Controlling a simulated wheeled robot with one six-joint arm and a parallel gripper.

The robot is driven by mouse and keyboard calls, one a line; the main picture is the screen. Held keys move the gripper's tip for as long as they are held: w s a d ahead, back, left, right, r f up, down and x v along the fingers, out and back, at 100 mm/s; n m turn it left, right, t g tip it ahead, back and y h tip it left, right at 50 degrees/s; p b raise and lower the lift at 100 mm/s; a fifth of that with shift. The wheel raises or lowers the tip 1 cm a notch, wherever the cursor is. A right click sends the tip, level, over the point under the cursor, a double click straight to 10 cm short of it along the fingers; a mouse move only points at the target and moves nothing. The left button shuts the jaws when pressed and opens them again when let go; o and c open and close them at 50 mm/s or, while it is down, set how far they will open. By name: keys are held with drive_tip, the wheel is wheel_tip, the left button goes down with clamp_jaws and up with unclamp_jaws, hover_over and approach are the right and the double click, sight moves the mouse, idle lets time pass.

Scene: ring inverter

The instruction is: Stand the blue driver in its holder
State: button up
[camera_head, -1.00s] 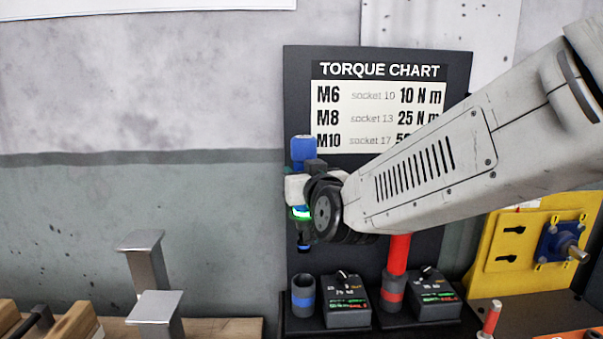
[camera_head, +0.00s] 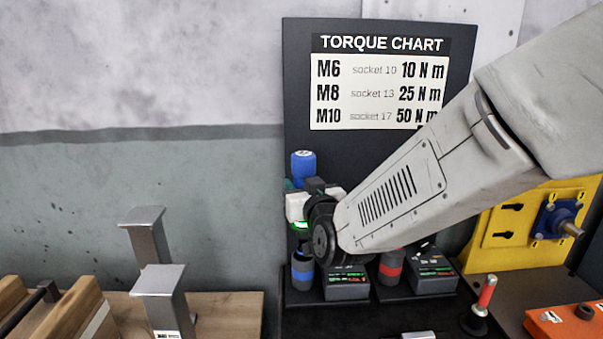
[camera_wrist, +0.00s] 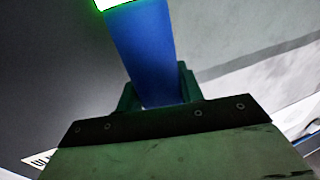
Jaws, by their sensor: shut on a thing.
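The blue driver (camera_head: 303,165) stands upright in the head view, its blue end up and a green glowing ring around its lower part. My gripper (camera_head: 299,205) is shut on the driver's middle. The driver's dark lower end is at the mouth of the blue-banded holder (camera_head: 302,275), directly below. It seems to enter the holder, but how deep is hidden. In the wrist view the driver's blue body (camera_wrist: 145,50) runs between my gripper's fingers (camera_wrist: 160,92), and the green ring shows at the top edge.
A black torque chart board (camera_head: 298,90) stands behind. Right of the holder are a box with a lit display (camera_head: 345,286), a red-banded holder (camera_head: 390,268) and a second box (camera_head: 432,278). Metal posts (camera_head: 160,290) stand to the left. My arm covers part of the right side.

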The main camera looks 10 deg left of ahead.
drive_tip(key=shift+f, duration=4.15)
drive_tip(key=o, duration=1.3)
drive_tip(key=shift+f, duration=0.15)
drive_tip(key=shift+s, duration=0.1)
